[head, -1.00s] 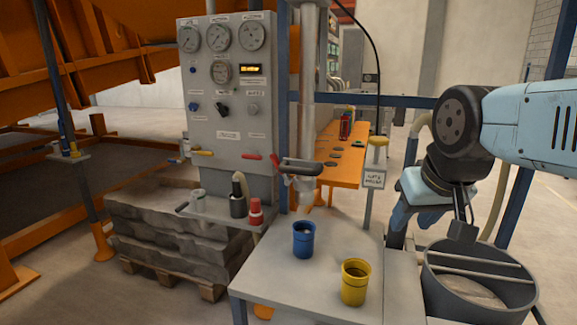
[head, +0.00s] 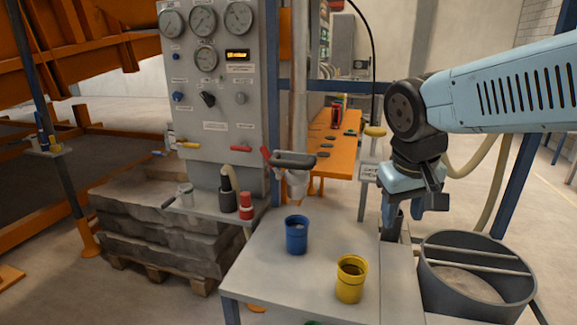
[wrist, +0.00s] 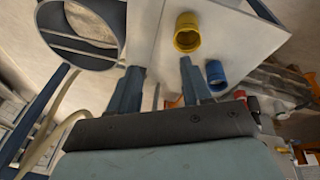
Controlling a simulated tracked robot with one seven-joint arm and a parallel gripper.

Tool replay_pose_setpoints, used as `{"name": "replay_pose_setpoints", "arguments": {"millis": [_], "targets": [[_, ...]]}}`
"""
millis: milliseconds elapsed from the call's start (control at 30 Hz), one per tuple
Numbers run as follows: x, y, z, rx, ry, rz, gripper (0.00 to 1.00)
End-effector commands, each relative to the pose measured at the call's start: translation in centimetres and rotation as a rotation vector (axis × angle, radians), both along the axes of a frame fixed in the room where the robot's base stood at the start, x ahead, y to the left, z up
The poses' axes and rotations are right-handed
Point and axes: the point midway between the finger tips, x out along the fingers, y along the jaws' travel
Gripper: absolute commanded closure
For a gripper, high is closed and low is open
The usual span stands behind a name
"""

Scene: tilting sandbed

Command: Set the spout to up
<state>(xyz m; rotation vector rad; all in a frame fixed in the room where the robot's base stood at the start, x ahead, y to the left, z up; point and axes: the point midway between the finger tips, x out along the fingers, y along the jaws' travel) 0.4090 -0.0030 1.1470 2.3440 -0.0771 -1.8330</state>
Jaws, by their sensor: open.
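What looks like the spout (head: 294,160) is a dark grey piece on a white fitting at the lower end of the vertical pipe (head: 299,75). In the head view it lies about level, its long side running left to right, above the back of the grey table (head: 290,277). I cannot make it out in the wrist view. My gripper (head: 408,208) is open and empty, to the right of the spout and clear of it, above the table's right side. In the wrist view its two fingers (wrist: 161,68) are spread, with nothing between them.
A blue cup (head: 297,236) and a yellow cup (head: 350,281) stand on the table. A round grey bin (head: 480,270) is at right. A signed post with a yellow knob (head: 374,131) stands behind the table. The gauge panel (head: 214,125) is left of the pipe.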

Motion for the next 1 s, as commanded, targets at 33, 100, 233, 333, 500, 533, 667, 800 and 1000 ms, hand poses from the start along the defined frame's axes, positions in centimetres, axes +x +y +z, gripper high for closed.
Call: {"name": "replay_pose_setpoints", "arguments": {"millis": [33, 100, 233, 333, 500, 533, 667, 800, 1000], "targets": [[0.6, 0.3, -0.6, -0.049, 0.049, 0.019, 0.52], [1.3, 0.4, -1.2, -0.121, 0.102, 0.031, 0.52], [2.9, 0.8, -2.0, -0.274, 0.174, 0.052, 0.52], [4.3, 1.4, -2.4, -0.403, 0.207, 0.073, 0.52], [7.0, 3.2, -2.7, -0.635, 0.207, 0.105, 0.52], [7.6, 3.7, -2.8, -0.677, 0.2, 0.112, 0.52], [9.7, 6.3, -2.7, -0.859, 0.143, 0.143, 0.52], [11.9, 10.2, -2.6, -1.044, 0.031, 0.182, 0.52], [13.9, 17.5, -2.7, -1.273, -0.205, 0.249, 0.52]]}}
